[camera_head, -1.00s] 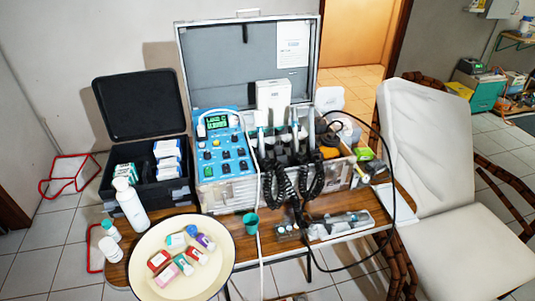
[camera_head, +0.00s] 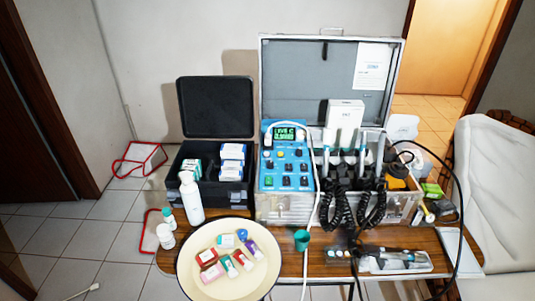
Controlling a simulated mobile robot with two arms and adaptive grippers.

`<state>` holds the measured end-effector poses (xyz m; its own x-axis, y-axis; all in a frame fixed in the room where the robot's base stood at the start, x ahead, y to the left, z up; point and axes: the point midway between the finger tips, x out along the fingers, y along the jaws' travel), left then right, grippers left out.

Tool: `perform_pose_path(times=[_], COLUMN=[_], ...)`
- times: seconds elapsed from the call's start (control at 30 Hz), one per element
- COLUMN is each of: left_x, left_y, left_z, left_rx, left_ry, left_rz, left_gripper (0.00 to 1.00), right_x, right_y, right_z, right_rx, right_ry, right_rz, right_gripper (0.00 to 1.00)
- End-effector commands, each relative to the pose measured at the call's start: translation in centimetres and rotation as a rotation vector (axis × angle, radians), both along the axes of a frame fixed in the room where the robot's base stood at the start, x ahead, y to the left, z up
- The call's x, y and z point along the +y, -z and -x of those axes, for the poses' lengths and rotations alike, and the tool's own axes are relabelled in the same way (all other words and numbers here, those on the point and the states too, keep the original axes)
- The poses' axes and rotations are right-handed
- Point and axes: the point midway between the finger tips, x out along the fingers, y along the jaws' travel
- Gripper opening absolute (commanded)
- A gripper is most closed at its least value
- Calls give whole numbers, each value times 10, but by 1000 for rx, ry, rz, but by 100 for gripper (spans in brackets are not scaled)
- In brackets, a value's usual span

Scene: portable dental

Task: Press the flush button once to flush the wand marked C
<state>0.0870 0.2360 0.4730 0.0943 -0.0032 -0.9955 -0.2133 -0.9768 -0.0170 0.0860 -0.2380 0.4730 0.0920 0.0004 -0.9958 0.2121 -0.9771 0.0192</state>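A blue control panel (camera_head: 286,154) sits at the left of an open silver case (camera_head: 285,207) on the wooden table. It has a green lit screen (camera_head: 287,132) whose text seems to end in C, though it is too small to read surely. Several buttons in black, yellow, green and other colours sit below the screen; I cannot read which is the flush button. Several wands (camera_head: 345,158) with coiled black cords stand in the case right of the panel; their marks are not readable. Neither of my grippers is in view.
A cream round tray (camera_head: 201,281) with small boxes stands front left. A white bottle (camera_head: 191,199), small white jars and a green cup (camera_head: 302,240) stand nearby. A black open case (camera_head: 217,109) is left of the panel. A metal instrument tray (camera_head: 415,265) lies front right. A white chair (camera_head: 500,200) is at the right.

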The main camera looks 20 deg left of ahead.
Motion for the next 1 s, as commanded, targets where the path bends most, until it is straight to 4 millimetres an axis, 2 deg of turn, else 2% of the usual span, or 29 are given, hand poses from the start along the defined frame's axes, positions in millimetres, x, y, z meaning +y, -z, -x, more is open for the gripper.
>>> perform_pose_path(times=[0.27,0.57,1.0], left_x=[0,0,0], left_y=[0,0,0], left_z=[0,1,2], left_rx=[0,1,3], left_ry=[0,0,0], left_rz=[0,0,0], left_gripper=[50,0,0], right_x=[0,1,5], right_y=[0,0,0], right_z=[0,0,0], right_rx=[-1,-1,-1], right_ry=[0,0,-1], right_rz=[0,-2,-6], right_gripper=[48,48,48])
